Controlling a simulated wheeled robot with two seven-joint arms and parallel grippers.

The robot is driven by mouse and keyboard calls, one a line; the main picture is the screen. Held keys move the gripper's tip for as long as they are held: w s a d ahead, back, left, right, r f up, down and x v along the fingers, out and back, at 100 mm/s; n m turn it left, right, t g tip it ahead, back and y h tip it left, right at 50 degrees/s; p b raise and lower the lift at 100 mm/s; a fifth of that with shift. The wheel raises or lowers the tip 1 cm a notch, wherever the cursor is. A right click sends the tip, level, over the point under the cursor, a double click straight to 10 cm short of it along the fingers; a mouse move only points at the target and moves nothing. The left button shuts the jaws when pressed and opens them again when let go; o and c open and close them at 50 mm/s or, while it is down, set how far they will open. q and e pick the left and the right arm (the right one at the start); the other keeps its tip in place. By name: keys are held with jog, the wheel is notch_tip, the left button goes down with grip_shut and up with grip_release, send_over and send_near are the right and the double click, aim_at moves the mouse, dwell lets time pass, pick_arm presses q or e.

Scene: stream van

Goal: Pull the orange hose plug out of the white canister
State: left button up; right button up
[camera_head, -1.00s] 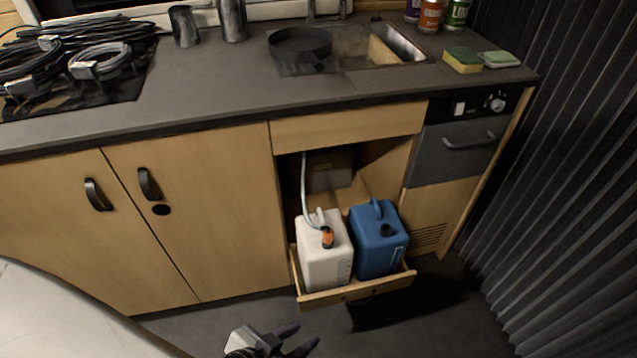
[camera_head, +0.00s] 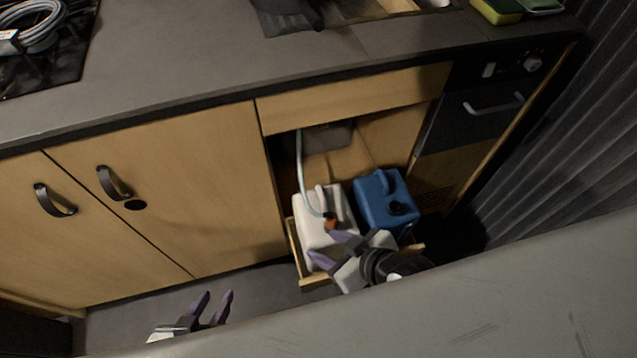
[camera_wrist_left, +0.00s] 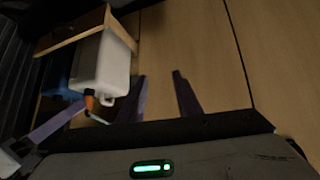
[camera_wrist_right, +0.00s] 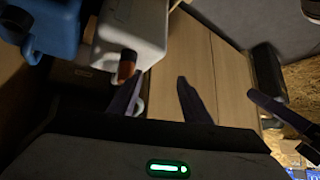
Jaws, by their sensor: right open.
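The white canister (camera_head: 310,232) stands upright in the pulled-out drawer. The orange plug (camera_head: 331,224) sits on its top, at the end of a pale hose (camera_head: 300,165). My right gripper (camera_head: 322,246) is open and empty at the canister's front, its fingertips close below the plug. In the right wrist view the plug (camera_wrist_right: 127,65) appears beside the left fingertip, outside the finger gap; I cannot tell if they touch. My left gripper (camera_head: 215,293) is open and empty, low in front of the cabinet doors, left of the drawer. The canister also shows in the left wrist view (camera_wrist_left: 108,65).
A blue canister (camera_head: 383,200) with a black cap stands right beside the white one. The drawer (camera_head: 314,283) juts out under the counter (camera_head: 200,60). Cabinet doors (camera_head: 170,170) are closed to the left. A pleated curtain (camera_head: 600,140) borders the right.

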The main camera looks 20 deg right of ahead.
jog(key=w+a+r+n+g+y+b, duration=0.1)
jog(key=w+a+n+g+b, duration=0.1)
jog(key=w+a+n, duration=0.3)
jog(key=n+g+h+b, duration=0.4)
jog(key=n+g+h, duration=0.15)
jog(key=n, duration=0.85)
send_near(332, 217)
jog(key=shift+w+d+f+g+y, duration=0.2)
jog(key=shift+w+g+y, duration=0.25)
jog(key=shift+d+f+n+b, duration=0.1)
jog(key=shift+d+n+b, duration=0.05)
jog(key=shift+n+b, duration=0.15)
jog(key=f, duration=0.3)
jog(key=f+b, duration=0.1)
jog(key=f, duration=0.2)
jog(key=a+f+b, duration=0.1)
jog(key=f, duration=0.1)
jog(key=shift+s+f, duration=0.35)
jog(key=shift+f, duration=0.05)
pick_arm(q)
jog(key=shift+h, duration=0.3)
jog(key=shift+w+d+f, duration=0.1)
jog(key=shift+d+f, duration=0.15)
jog(key=shift+f, duration=1.2)
jog(key=shift+d+f, duration=0.2)
jog(key=shift+f, duration=1.25)
pick_arm(e)
jog(key=shift+f, duration=0.45)
